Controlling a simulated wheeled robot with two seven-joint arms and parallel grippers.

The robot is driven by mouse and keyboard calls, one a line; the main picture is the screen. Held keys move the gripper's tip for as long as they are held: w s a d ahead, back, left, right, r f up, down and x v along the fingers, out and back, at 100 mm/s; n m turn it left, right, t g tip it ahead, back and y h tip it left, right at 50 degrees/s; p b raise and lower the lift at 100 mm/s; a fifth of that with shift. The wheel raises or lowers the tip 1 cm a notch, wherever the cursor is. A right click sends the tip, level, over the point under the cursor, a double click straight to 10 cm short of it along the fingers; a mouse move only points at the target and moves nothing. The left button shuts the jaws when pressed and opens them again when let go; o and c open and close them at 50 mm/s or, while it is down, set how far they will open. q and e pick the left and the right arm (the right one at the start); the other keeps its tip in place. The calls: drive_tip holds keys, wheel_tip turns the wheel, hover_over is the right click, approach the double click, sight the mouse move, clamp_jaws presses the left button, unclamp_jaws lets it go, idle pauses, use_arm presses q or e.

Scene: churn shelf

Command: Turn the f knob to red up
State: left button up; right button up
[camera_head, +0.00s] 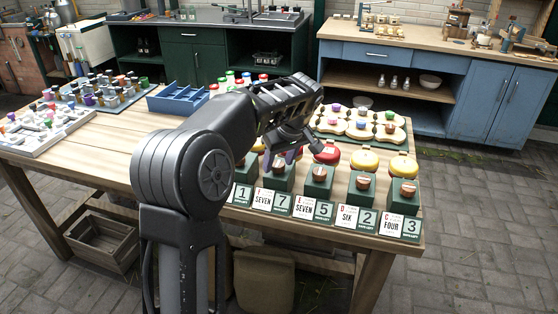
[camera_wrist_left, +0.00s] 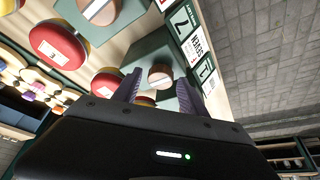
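A round copper-brown knob with a pale bar sits on a green box (camera_head: 281,182), behind the "SEVEN 7" card (camera_head: 263,199); its letter is too small to read surely. In the wrist view the knob (camera_wrist_left: 160,77) lies between my left gripper's two fingers. My left gripper (camera_head: 280,157) is open, pointing down at the knob; the fingers are apart on either side, and I cannot tell whether they touch it. Part of the knob is hidden by the fingers in the head view. No red mark on it can be made out. My right gripper is not in view.
Similar knobs (camera_head: 319,172) on green boxes stand in a row on the wooden table (camera_head: 120,150), with number cards in front. Red (camera_head: 327,152) and yellow (camera_head: 365,158) domes stand close behind. A blue tray (camera_head: 180,99) lies farther left. My left arm covers the middle.

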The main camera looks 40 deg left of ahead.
sight(285, 179)
use_arm(q)
drive_tip(key=shift+o, duration=0.2)
drive_tip(key=shift+r, duration=0.1)
drive_tip(key=v, duration=0.7)
drive_tip(key=shift+r, duration=0.35)
drive_tip(key=shift+d, duration=0.1)
